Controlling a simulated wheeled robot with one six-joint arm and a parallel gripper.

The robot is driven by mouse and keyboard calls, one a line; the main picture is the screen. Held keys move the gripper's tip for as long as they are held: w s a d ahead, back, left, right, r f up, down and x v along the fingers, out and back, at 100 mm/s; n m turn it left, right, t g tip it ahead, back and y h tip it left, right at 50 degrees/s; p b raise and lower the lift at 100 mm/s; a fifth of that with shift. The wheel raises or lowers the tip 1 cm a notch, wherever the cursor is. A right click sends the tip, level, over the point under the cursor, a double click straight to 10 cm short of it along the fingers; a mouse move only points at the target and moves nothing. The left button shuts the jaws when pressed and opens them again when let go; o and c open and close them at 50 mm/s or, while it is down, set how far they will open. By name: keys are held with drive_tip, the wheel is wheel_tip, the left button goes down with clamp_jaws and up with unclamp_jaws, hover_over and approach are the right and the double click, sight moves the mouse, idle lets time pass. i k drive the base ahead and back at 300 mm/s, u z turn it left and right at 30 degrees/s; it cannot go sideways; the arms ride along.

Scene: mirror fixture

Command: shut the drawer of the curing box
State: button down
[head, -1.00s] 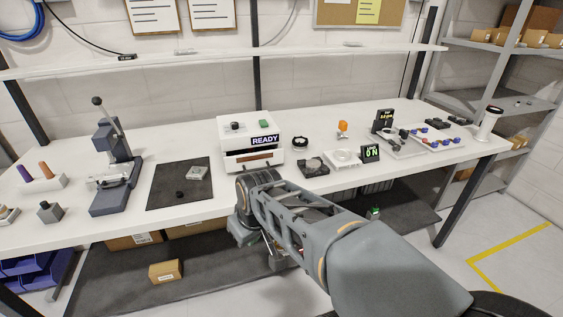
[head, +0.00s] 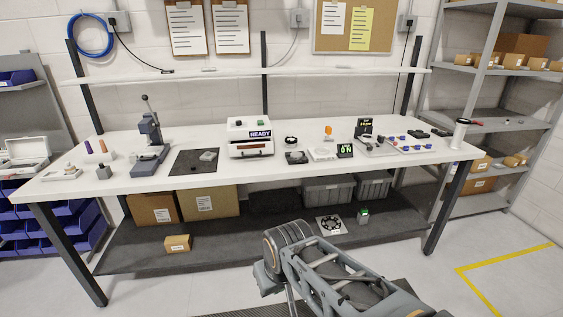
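My gripper (head: 276,290) hangs at the bottom of the picture, in front of the bench and well clear of the box. Its fingers are largely hidden by my wrist, so I cannot tell their opening.
The white workbench (head: 120,176) carries a lever press (head: 150,140), a dark mat (head: 183,163), a green-lit display (head: 345,151) and a tray of small parts. Cartons and grey bins stand on the lower shelf. Open floor lies in front of the bench.

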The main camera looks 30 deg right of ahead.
sight(238, 148)
drive_tip(key=u, duration=0.9)
drive_tip(key=i, duration=1.2)
drive_tip(key=z, duration=0.65)
drive_tip(key=i, duration=0.55)
drive_tip(key=z, duration=0.5)
